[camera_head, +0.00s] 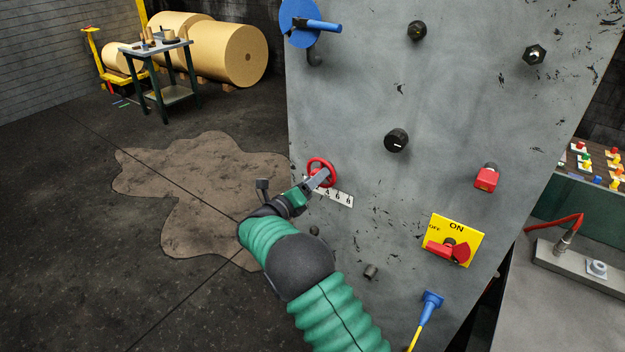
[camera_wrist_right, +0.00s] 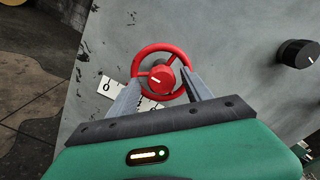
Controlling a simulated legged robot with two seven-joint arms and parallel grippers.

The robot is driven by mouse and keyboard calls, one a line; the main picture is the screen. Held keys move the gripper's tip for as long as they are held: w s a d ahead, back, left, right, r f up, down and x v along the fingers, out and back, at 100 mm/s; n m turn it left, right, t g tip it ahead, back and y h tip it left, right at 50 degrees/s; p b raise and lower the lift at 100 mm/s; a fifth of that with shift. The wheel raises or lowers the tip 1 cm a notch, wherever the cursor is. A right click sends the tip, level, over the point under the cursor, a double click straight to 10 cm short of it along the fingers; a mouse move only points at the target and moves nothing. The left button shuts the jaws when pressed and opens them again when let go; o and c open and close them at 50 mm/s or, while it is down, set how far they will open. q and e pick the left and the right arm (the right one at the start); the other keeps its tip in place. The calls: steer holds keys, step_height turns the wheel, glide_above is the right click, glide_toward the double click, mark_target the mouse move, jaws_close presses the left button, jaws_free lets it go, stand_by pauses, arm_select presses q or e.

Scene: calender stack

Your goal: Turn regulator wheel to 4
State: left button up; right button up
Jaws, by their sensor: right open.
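The red regulator wheel (camera_head: 321,165) is on the grey panel, and it also shows in the right wrist view (camera_wrist_right: 160,50). A white line marks its red hub. A white number scale (camera_head: 340,198) lies just below the wheel; in the right wrist view it is partly hidden by the fingers, with a 0 at its left end (camera_wrist_right: 106,86). My right gripper (camera_head: 318,178) is at the wheel, open, its two fingers at the lower left and lower right of the hub. Whether they touch the wheel I cannot tell. My left gripper is not in view.
The grey panel (camera_head: 450,90) carries black knobs (camera_head: 397,140), a blue handle (camera_head: 318,26), a red knob (camera_head: 487,177), a yellow ON/OFF switch plate (camera_head: 469,236) and a blue plug (camera_head: 431,303). A workbench (camera_head: 590,300) stands right. Open floor lies left, with paper rolls (camera_head: 225,55) behind.

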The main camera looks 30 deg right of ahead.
steer(key=shift+c, duration=1)
steer(key=shift+a, duration=0.15)
steer(key=c, duration=0.5)
steer(key=shift+a, duration=0.1)
jaws_close()
